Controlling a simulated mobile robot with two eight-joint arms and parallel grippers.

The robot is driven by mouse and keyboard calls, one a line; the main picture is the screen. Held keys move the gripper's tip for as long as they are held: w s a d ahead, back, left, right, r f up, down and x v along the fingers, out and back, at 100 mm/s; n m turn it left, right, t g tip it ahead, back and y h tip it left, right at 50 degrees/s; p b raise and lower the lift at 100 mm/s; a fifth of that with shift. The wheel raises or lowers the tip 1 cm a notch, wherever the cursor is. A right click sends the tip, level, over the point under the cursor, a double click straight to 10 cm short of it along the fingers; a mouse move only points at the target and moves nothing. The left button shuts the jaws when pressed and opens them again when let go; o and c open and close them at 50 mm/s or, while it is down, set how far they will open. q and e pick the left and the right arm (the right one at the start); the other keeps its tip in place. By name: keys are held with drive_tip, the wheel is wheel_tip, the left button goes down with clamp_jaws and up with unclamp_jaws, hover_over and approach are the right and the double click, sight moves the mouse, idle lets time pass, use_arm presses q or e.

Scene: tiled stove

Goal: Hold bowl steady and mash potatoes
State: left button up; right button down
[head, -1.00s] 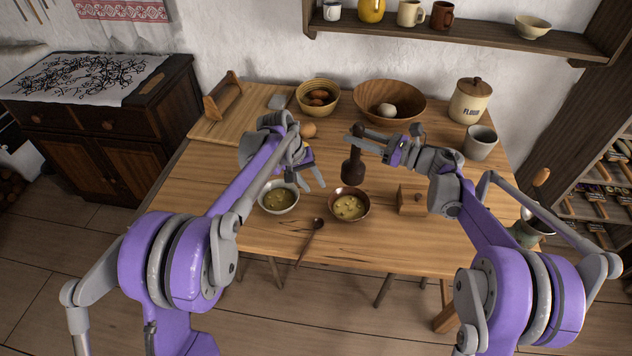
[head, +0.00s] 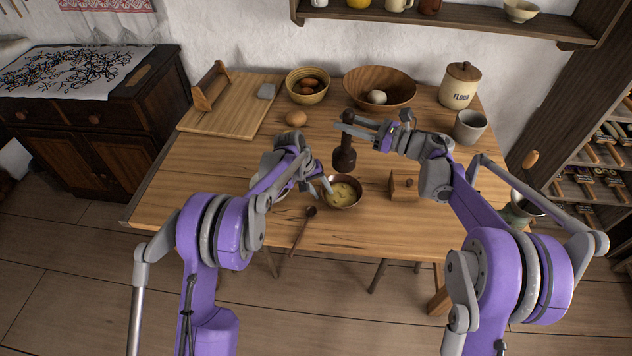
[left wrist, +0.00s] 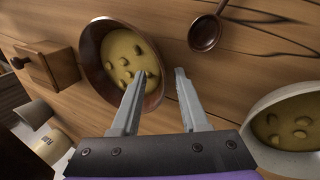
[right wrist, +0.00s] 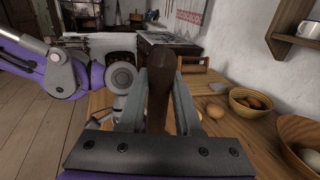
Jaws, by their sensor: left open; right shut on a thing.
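The brown bowl (head: 345,207) with yellow potato chunks in it stands near the table's front edge; it also shows in the left wrist view (left wrist: 90,68). My left gripper (head: 325,187) is open at the bowl's left side. In the left wrist view, one finger overlaps the bowl's rim and the other is outside it; I cannot tell if they touch. My right gripper (head: 342,128) is shut on the dark wooden masher (head: 345,158), upright just behind the bowl. The masher's handle (right wrist: 160,90) shows between the fingers in the right wrist view.
A pale bowl (left wrist: 275,103) of similar food is mostly hidden by my left arm in the head view. A wooden spoon (head: 301,229) lies in front, a small wooden box (head: 404,187) right of the brown bowl. An egg-like item (head: 296,118) lies behind.

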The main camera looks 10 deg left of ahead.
use_arm(q)
drive_tip(key=shift+d+f, duration=0.25)
drive_tip(key=shift+f, duration=0.35)
clamp_jaws()
idle(1.3)
use_arm(e)
drive_tip(key=shift+f, duration=6.9)
